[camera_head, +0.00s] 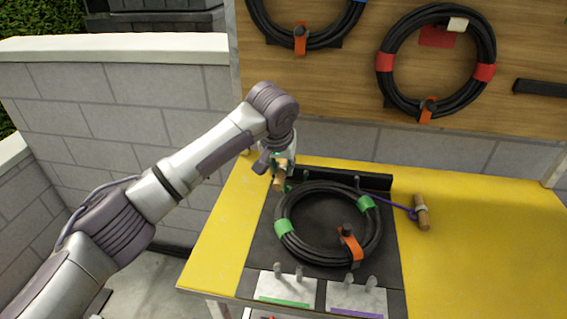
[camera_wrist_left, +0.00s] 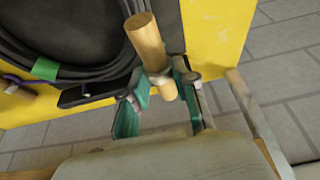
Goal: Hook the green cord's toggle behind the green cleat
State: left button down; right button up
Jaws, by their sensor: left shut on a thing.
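The green cord's wooden toggle (camera_head: 279,182) is held in my left gripper (camera_head: 279,171), above the back left of the black mat. In the left wrist view the toggle (camera_wrist_left: 148,45) sticks out between the teal fingers of the gripper (camera_wrist_left: 160,98). The gripper is shut on it. Only a short bit of green cord (camera_head: 289,188) shows by the toggle; the rest is hidden or too small to tell. The green cleat (camera_head: 288,272), a pair of grey posts on a light plate with a green strip, stands at the mat's front left, apart from the toggle. My right gripper is out of view.
A coiled black cable (camera_head: 290,250) with green bands and an orange strap lies on the mat. A purple cord with its toggle (camera_head: 422,212) lies to the right. The purple-striped cleat (camera_head: 358,293) stands beside the green one. The yellow table (camera_head: 480,240) is clear at right.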

aim_at(279, 178)
pick_arm(q)
jog(key=shift+w+a+f, duration=0.2)
jog(key=shift+a, duration=0.2)
jog(key=s+m+p, duration=0.2)
jog(key=p, duration=0.1)
jog(key=s+m+h+p, duration=0.1)
jog(key=s+p, duration=0.1)
jog(key=shift+r+m+g, duration=0.25)
jog(key=shift+m+g, duration=0.05)
jog(key=shift+s+m+h+p, duration=0.4)
jog(key=shift+s+m+p, duration=0.7)
jog(key=shift+s+p, duration=0.15)
jog(key=s+m+g+h+p, duration=0.1)
jog(key=s+m+g+p, duration=0.3)
jog(key=s+m+p, duration=0.4)
jog(key=shift+s+f+m+g, duration=0.25)
jog(key=shift+s+m+g, duration=0.15)
jog(key=shift+s+m, duration=2.05)
jog(key=shift+s+a+n+p, duration=0.1)
jog(key=shift+s+n+p, duration=0.2)
jog(key=shift+s+n, duration=0.05)
